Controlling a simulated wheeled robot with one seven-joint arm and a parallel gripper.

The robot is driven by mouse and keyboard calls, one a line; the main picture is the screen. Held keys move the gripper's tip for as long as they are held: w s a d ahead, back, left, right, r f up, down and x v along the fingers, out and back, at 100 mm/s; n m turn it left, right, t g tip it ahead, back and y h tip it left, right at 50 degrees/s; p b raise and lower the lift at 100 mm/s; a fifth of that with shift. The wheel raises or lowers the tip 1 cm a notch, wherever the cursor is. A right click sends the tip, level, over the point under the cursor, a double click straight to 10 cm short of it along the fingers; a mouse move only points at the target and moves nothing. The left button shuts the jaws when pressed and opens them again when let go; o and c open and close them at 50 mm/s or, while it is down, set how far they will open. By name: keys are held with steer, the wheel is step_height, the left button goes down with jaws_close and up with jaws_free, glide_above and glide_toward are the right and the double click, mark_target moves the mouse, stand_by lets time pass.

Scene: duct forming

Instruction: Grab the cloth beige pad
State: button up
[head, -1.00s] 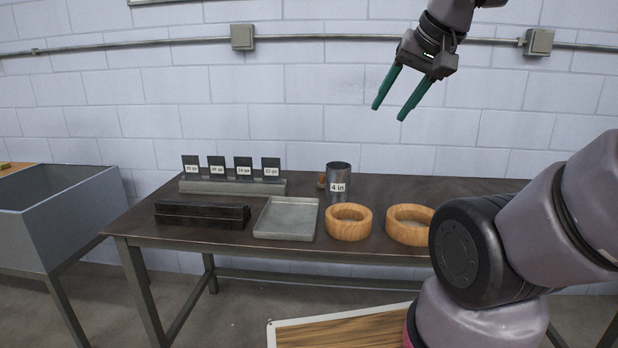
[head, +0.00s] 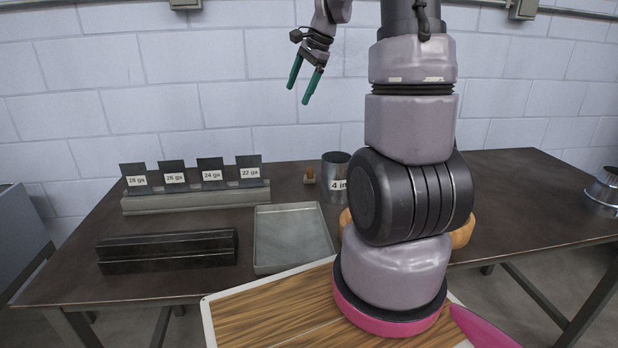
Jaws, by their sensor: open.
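I cannot make out a beige cloth pad in the head view. My gripper (head: 300,94) is raised high in front of the white block wall, above the back of the dark table (head: 530,190). Its two green fingers point down and stand apart, with nothing between them. My own arm hides the middle right of the table, so anything behind it there is not seen.
On the table are a rack of gauge plates (head: 195,197), a black bar (head: 167,250), a shallow metal tray (head: 292,237), a "4 in" cylinder (head: 335,178) and a small brown object (head: 309,174). Wooden rings (head: 463,235) are partly hidden. A metal collar (head: 604,190) stands far right.

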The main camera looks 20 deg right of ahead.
steer(key=w+d+f+m+g, duration=0.1)
steer(key=w+d+f+m, duration=0.5)
steer(key=f, duration=0.7)
steer(key=m+y, duration=0.1)
steer(key=m, duration=0.1)
glide_toward(312, 168)
steer(key=w, duration=0.1)
steer(key=shift+g, duration=0.4)
steer(key=x, duration=0.6)
steer(key=shift+s, duration=0.1)
steer(key=x, duration=0.5)
steer(key=shift+a+f, duration=0.2)
steer(key=shift+f, duration=0.1)
jaws_close()
